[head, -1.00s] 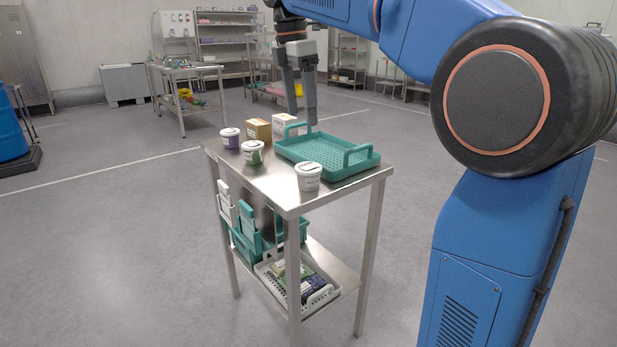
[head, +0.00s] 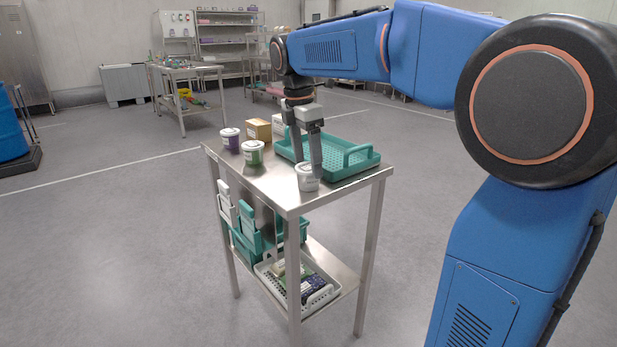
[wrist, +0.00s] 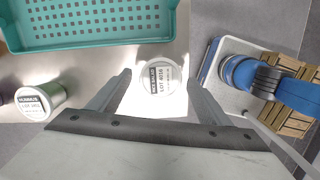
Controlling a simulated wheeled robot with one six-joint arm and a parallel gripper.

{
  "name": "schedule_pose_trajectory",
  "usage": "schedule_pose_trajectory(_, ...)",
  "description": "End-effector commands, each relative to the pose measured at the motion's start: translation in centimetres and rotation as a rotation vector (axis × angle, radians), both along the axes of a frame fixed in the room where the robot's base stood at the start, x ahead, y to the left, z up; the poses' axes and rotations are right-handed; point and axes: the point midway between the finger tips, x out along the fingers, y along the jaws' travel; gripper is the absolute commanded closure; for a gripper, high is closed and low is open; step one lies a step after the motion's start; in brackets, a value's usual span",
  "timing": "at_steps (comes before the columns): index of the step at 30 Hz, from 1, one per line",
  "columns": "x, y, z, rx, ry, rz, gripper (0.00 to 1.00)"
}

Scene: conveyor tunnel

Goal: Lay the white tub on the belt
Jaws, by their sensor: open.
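The white tub (head: 307,180) stands upright near the front right corner of the steel cart's top (head: 268,187). In the wrist view its round labelled lid (wrist: 160,78) faces me, between and a little beyond my fingertips. My gripper (head: 316,176) is open and points down at the tub; in the head view a finger overlaps the tub's rim. In the wrist view the two fingers (wrist: 156,88) sit on either side of the tub with room between them. I see no belt in either view.
A teal tray (head: 362,172) lies behind the tub. A green-banded tub (head: 253,154), a purple-banded tub (head: 230,139) and a brown box (head: 258,129) stand left of it. The lower shelf holds a white basket (head: 270,281). Open floor surrounds the cart.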

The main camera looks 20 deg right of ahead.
Motion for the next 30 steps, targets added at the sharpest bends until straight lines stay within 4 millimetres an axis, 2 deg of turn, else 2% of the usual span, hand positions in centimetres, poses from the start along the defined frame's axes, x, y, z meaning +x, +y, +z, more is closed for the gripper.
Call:
schedule_pose_trajectory(6, -0.1, -0.3, -2.6, 0.0, 0.001, -0.001, 0.29)
schedule_pose_trajectory(15, -0.1, -0.3, -3.1, 0.0, 0.0, 0.0, 0.29)
schedule_pose_trajectory(16, -0.1, -0.3, -3.1, 0.0, 0.0, 0.0, 0.31)
schedule_pose_trajectory(21, -0.1, -0.3, -3.1, 0.0, 0.0, 0.0, 0.7)
schedule_pose_trajectory(23, -0.1, -0.3, -3.1, 0.0, 0.0, 0.0, 0.74)
schedule_pose_trajectory(30, -0.1, -0.3, -2.9, 0.0, -0.001, 0.0, 0.74)
